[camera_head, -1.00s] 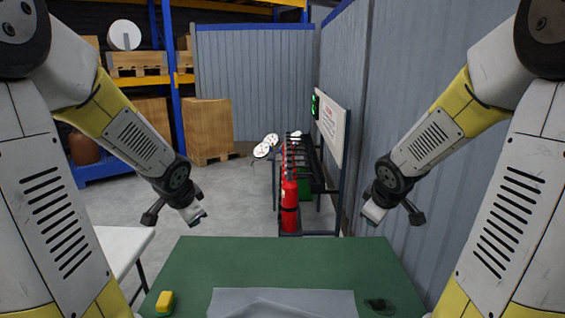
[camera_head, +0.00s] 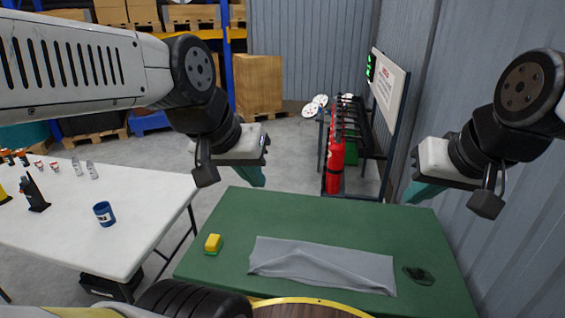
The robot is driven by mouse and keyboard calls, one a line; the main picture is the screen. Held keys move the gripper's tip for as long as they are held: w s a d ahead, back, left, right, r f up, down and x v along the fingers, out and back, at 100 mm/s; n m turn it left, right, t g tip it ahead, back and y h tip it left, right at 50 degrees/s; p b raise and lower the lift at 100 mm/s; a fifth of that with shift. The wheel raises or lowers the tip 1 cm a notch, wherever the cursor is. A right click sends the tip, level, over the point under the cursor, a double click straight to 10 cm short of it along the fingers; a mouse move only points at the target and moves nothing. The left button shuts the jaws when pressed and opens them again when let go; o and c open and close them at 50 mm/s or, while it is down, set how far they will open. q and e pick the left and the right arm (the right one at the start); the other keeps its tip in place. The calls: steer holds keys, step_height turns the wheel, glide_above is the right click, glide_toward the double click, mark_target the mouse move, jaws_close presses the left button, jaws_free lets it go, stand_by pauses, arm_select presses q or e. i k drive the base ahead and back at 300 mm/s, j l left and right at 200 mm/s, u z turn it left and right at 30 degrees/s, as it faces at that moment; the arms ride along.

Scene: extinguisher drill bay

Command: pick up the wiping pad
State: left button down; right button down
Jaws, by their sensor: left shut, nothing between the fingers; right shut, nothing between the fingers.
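The wiping pad, a small yellow block with a green underside (camera_head: 213,243), lies on the left part of the green table (camera_head: 300,215). Nothing covers it. My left gripper (camera_head: 252,177) is shut and empty, in the air above the table's far left part, beyond the pad and to its right. My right gripper (camera_head: 420,192) is shut and empty, in the air by the table's far right corner, well away from the pad.
A crumpled grey cloth (camera_head: 320,265) lies right of the pad, and a dark green object (camera_head: 418,275) sits farther right. A red extinguisher (camera_head: 335,165) stands in a rack behind.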

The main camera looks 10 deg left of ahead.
mark_target(213, 245)
steer(key=j+u, duration=0.1)
steer(key=u, duration=1.6)
steer(key=i+l, duration=0.05)
steer(key=l, duration=0.05)
